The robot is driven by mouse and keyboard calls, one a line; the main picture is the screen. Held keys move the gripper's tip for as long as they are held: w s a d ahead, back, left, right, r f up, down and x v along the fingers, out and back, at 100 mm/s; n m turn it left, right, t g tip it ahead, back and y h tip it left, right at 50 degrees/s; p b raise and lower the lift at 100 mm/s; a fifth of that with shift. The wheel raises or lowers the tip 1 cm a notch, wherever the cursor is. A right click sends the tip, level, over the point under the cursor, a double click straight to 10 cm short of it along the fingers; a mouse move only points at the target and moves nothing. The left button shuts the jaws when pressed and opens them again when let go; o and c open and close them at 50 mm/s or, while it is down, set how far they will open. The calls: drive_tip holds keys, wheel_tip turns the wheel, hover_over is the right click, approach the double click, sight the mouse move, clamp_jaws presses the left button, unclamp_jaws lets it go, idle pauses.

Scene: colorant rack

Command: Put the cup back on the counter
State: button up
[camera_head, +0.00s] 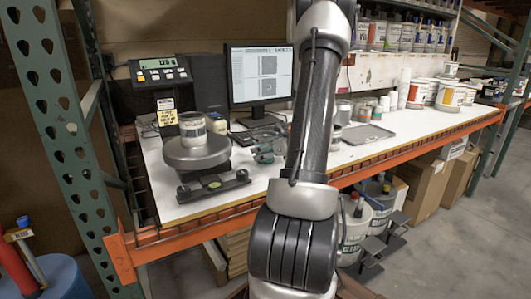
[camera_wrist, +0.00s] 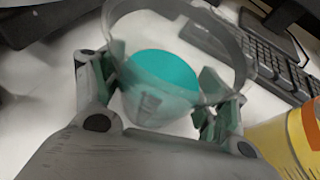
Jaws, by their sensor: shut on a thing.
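The cup (camera_wrist: 150,112) is a clear, see-through cup with teal colorant inside. In the wrist view it is between the two fingers of my gripper (camera_wrist: 160,105), which are shut on its sides. Its wide rim faces the camera. White counter surface (camera_wrist: 40,100) shows around it; I cannot tell whether the cup's base touches it. In the head view the white counter (camera_head: 360,156) runs across the middle.
A keyboard (camera_wrist: 270,55) lies beyond the cup, and a yellow-labelled container (camera_wrist: 288,140) stands close on the right. In the head view, a scale (camera_head: 196,155) with a can (camera_head: 193,129) on it, a monitor (camera_head: 262,72) and a grey tray (camera_head: 368,134) occupy the counter.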

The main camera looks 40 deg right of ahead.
drive_tip(key=shift+f, duration=0.25)
drive_tip(key=shift+f, duration=0.1)
drive_tip(key=o, duration=1.2)
drive_tip(key=shift+o, duration=0.2)
